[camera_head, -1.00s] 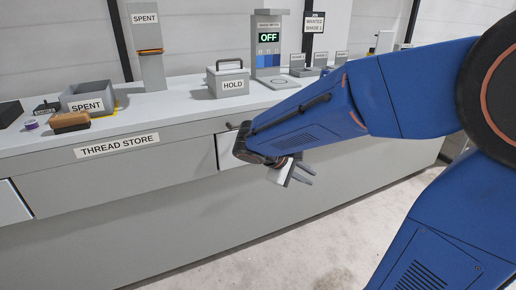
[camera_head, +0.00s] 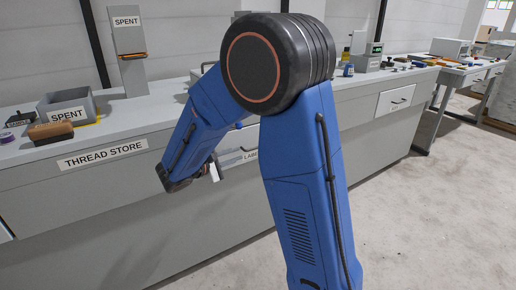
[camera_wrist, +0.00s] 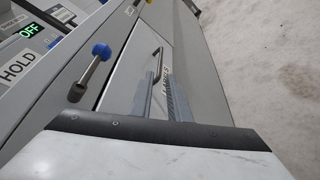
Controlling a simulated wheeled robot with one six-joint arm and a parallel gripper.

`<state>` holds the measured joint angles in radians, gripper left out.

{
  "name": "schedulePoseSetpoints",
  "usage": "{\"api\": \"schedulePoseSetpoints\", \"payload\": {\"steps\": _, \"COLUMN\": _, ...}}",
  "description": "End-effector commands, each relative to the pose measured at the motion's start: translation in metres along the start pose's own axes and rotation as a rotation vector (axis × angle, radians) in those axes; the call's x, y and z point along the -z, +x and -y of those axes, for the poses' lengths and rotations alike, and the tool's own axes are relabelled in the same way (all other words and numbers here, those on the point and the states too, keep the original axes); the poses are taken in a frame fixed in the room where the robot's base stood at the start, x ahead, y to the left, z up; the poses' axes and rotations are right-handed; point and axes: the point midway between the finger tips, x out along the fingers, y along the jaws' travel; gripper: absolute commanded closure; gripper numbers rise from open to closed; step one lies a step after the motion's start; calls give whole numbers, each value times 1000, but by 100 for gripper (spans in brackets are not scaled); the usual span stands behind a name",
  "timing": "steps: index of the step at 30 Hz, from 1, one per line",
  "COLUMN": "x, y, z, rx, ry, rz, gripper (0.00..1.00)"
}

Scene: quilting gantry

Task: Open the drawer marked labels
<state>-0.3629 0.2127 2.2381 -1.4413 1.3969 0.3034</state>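The labels drawer (camera_head: 238,158) is a pale front panel in the grey counter, partly hidden behind my blue arm. In the wrist view its front (camera_wrist: 188,80) carries a LABELS plate (camera_wrist: 167,76) and a dark bar handle (camera_wrist: 159,55). The drawer looks shut. My gripper (camera_wrist: 158,78) has its two grey fingers apart with nothing held, pointing at the drawer front near the handle. I cannot tell whether the fingers are around the handle or still short of it. In the head view my gripper (camera_head: 213,173) is mostly hidden by its own wrist.
A blue-ended knob or lever (camera_wrist: 100,52) stands out beside the drawer in the wrist view. A HOLD box (camera_wrist: 17,68) sits on the counter. The THREAD STORE front (camera_head: 103,153) is to the left, another handled drawer (camera_head: 396,99) to the right. The floor in front is clear.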

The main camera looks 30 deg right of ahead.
Motion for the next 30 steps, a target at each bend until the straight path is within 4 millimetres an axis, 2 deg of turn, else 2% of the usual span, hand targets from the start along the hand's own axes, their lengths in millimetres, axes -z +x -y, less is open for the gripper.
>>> {"api": "schedulePoseSetpoints", "payload": {"steps": 21, "x": -1, "y": 115, "z": 1, "rx": 4, "ry": 1, "rz": 3, "gripper": 84}}
{"api": "schedulePoseSetpoints", "payload": {"steps": 30, "x": -1, "y": 150, "z": 1, "rx": 3, "ry": 0, "rz": 1, "gripper": 84}}
